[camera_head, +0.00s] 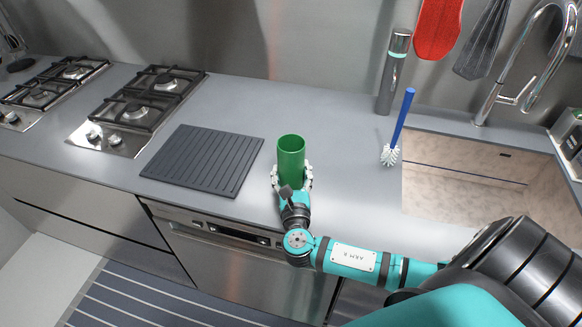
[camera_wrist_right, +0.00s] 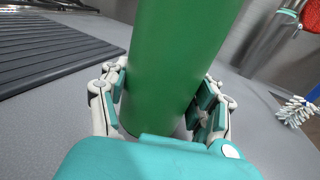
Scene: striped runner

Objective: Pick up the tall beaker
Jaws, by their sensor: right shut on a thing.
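The tall beaker is a green cylinder (camera_head: 291,160) standing upright at the front part of the grey counter, between the dark ribbed mat and the sink. My right gripper (camera_head: 292,180) is around its lower part, with a finger on each side. In the right wrist view the green beaker (camera_wrist_right: 178,65) fills the middle, and the fingers of my right gripper (camera_wrist_right: 160,108) are shut on it. The beaker's base appears at or very near the counter; I cannot tell whether it touches. My left gripper is not in view.
A dark ribbed mat (camera_head: 203,160) lies left of the beaker, with gas burners (camera_head: 140,105) beyond it. Counter behind the beaker is clear.

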